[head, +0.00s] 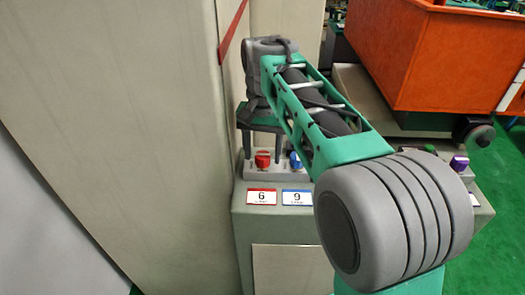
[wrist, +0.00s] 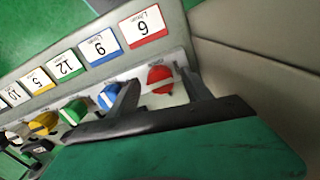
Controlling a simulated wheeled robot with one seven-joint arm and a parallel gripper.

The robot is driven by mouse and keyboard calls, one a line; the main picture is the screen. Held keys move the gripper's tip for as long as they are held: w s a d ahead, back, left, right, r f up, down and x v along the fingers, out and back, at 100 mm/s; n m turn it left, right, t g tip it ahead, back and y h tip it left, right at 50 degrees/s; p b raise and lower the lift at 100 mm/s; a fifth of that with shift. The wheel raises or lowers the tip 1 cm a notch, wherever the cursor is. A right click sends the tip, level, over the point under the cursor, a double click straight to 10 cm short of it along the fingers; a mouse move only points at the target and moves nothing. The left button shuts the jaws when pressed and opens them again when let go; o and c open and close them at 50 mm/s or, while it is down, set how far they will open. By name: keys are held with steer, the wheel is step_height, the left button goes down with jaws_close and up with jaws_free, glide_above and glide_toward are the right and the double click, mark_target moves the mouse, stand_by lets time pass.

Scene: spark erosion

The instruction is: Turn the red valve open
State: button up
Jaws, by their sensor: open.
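The red valve (head: 262,159) is a small red knob on the grey panel, behind the red-framed label 6 (head: 261,197). In the wrist view the red valve (wrist: 160,80) shows between the two dark fingers of my gripper (wrist: 157,77). My gripper (head: 264,152) is open and points down over the red valve in the head view. One finger is on each side of the knob, the right one between it and the blue valve (head: 295,161). I cannot tell whether either finger touches the knob.
The blue valve is close beside the red one. Green (wrist: 74,110) and yellow (wrist: 44,123) valves follow along the row. A tall beige wall (head: 120,120) stands close to the left. An orange bin (head: 435,55) is at the back right.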

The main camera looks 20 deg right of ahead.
steer(key=shift+c, duration=0.6)
jaws_close()
steer(key=shift+r+n, duration=0.1)
steer(key=shift+n, duration=0.2)
steer(key=n+p, duration=0.1)
steer(key=n, duration=0.2)
steer(key=shift+n, duration=0.3)
steer(key=n+p, duration=0.1)
steer(key=n, duration=0.3)
steer(key=shift+n+p, duration=0.3)
steer(key=shift+p, duration=0.1)
steer(key=n+p, duration=0.1)
steer(key=n, duration=0.3)
steer(key=shift+d, duration=0.1)
steer(key=n+p, duration=0.1)
steer(key=n, duration=0.4)
